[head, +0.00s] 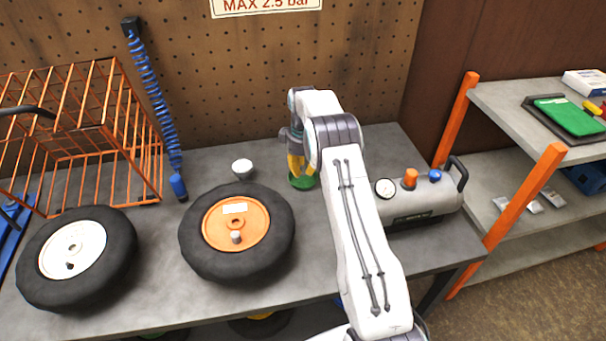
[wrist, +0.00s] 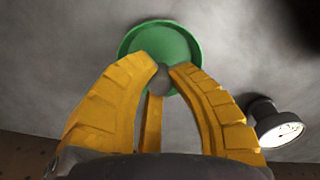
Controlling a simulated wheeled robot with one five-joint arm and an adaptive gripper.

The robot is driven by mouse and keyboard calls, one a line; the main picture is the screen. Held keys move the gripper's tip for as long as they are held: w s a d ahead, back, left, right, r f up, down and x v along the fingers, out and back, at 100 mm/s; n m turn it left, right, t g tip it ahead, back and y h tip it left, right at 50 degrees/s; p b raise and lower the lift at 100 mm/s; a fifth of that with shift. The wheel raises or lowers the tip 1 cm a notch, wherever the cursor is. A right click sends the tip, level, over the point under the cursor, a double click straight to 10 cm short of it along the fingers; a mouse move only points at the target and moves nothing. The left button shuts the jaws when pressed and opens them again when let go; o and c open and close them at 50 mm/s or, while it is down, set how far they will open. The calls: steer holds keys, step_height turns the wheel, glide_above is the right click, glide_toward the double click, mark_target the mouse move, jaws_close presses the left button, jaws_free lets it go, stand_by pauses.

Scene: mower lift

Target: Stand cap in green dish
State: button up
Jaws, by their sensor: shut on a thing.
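The green dish (head: 302,182) sits on the bench near the back, left of the compressor. It also shows in the wrist view (wrist: 135,42), partly behind my fingertips. My gripper (head: 296,165) points down over the dish, with its yellow fingers closed together. In the wrist view my gripper (wrist: 163,72) is shut on a small grey cap (wrist: 161,80), which shows between the fingertips in front of the dish. I cannot tell whether the cap touches the dish floor. In the head view the cap is hidden by the fingers.
A wheel with an orange hub (head: 258,218) and a wheel with a white hub (head: 98,240) lie on the bench. A compressor (head: 425,203) stands to the right. An orange wire rack (head: 130,135) stands at left.

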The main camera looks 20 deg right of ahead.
steer(key=shift+f, duration=1.3)
steer(key=shift+f, duration=0.1)
steer(key=o, duration=0.4)
steer(key=shift+o, duration=0.2)
